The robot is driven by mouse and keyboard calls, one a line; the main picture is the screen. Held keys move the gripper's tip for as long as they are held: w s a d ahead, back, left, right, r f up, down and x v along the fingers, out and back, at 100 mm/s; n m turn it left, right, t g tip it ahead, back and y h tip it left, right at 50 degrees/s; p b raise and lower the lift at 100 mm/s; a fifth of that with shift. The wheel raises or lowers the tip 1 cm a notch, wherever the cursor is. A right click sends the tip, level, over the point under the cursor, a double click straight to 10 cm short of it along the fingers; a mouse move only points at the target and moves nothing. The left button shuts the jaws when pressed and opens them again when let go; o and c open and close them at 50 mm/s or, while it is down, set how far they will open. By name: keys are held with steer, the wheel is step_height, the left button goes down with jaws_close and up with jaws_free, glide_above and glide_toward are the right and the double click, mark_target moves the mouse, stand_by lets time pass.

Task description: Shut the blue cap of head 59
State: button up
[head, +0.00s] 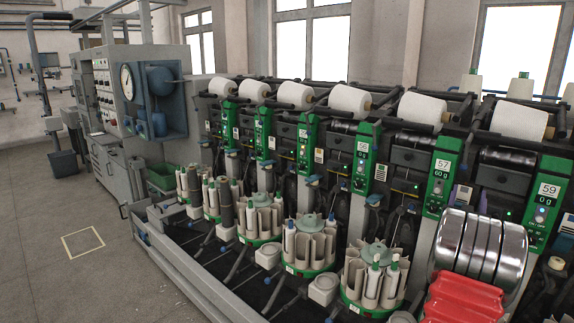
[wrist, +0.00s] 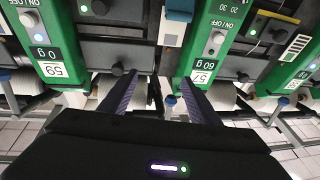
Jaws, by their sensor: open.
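Head 59 is marked by a green panel (head: 545,205) at the right of the head view. The same panel, upside down, is at the left of the wrist view (wrist: 42,50). I cannot make out its blue cap for certain. A light blue part (wrist: 180,8) shows at the top of the wrist view, beside the head 57 panel (wrist: 205,45). My gripper (wrist: 158,85) is open and empty, its dark fingers spread in front of the machine between the panels of heads 59 and 57.
White yarn cones (head: 521,119) line the top of the machine. Round bobbin magazines (head: 372,280) stand in front of the heads. Blue parts (head: 374,199) show beside other heads. Open grey floor (head: 40,230) lies at the left. My arm blocks the lower right.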

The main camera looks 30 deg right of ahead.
steer(key=w+a+r+n+t+y, duration=0.35)
steer(key=w+a+y, duration=0.25)
steer(key=w+a, duration=1.1)
steer(key=w+a+n+y, duration=0.3)
steer(key=a+y, duration=0.3)
steer(key=a, duration=2)
steer(key=s+a+f+n+g+y, duration=0.1)
steer(key=s+a+f+n+y, duration=0.15)
steer(key=a, duration=0.75)
steer(key=s+a+f+n+g+y, duration=0.15)
steer(key=s+a, duration=0.25)
steer(key=a, duration=0.7)
steer(key=s+a+f+n+g+y, duration=0.1)
steer(key=s+a+f, duration=0.2)
steer(key=s+a, duration=0.4)
steer(key=s+a+f+n+g+y, duration=0.2)
steer(key=s+a+f, duration=0.1)
steer(key=s+a, duration=0.4)
steer(key=s, duration=0.3)
steer(key=shift+s+a+f, duration=0.3)
steer(key=shift+s+a, duration=0.05)
steer(key=shift+s, duration=0.05)
